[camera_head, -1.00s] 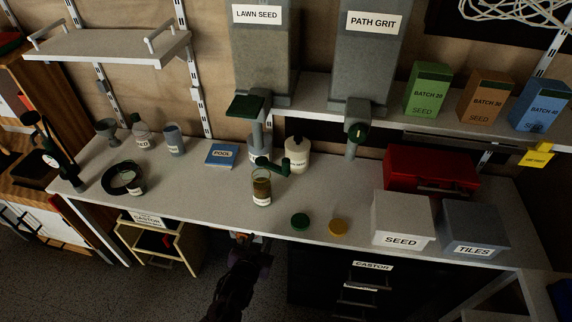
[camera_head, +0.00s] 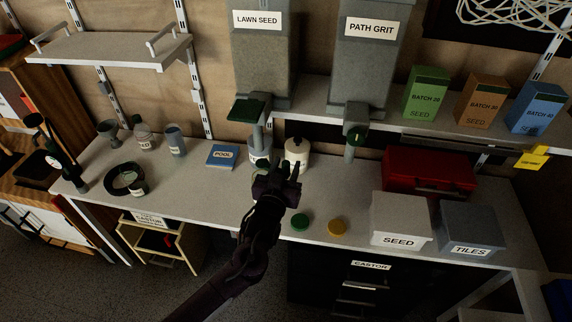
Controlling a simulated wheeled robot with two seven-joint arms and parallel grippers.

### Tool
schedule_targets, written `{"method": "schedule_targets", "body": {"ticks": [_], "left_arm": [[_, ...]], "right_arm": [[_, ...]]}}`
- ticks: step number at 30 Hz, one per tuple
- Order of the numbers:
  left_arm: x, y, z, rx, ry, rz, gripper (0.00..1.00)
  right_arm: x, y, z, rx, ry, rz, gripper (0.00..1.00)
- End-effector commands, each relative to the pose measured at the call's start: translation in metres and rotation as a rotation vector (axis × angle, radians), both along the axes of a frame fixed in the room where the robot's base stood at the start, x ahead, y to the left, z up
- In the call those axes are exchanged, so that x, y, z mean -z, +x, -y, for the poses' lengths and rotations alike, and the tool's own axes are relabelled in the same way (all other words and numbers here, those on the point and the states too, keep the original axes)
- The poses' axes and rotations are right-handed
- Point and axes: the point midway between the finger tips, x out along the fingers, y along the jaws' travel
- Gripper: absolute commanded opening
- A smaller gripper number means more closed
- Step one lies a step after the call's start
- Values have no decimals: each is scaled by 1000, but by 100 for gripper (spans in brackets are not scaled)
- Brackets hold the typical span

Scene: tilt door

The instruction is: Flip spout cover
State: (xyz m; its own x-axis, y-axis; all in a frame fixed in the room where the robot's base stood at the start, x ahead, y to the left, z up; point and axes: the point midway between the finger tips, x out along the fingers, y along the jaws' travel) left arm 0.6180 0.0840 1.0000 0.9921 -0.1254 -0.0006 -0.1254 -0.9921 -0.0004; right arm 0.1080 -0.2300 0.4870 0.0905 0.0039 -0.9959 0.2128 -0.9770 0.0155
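The grey LAWN SEED hopper (camera_head: 258,62) has a green flap (camera_head: 245,110) sticking out at its lower front. A grey spout pipe (camera_head: 257,138) runs down below it. The grey PATH GRIT hopper (camera_head: 364,62) has a small green disc (camera_head: 356,136) on its spout (camera_head: 350,153). My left gripper (camera_head: 290,168) is raised over the bench below the LAWN SEED spout, its two fingers apart and pointing up. It seems empty. It hides the filled jar and the green lever by the spout. My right gripper is out of view.
A white bottle (camera_head: 297,147) stands just behind my gripper. A SEED box (camera_head: 402,218), a TILES box (camera_head: 468,225) and a red case (camera_head: 428,168) fill the right side.

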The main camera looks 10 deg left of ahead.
Motion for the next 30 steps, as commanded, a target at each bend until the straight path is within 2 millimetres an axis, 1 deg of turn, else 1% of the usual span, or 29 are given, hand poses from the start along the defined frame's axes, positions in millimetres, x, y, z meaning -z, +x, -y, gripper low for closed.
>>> {"method": "schedule_targets", "body": {"ticks": [8,9,15,18,26,30], "left_arm": [[0,3,1,1,0,0,39],[0,3,1,1,0,0,38],[0,3,1,1,0,0,11],[0,3,1,1,0,0,0],[0,2,0,2,0,0,0],[0,1,-7,12,1,0,0]], "right_arm": [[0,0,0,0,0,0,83],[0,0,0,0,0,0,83],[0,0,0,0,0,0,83],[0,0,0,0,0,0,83],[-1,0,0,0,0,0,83],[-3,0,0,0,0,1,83]]}}
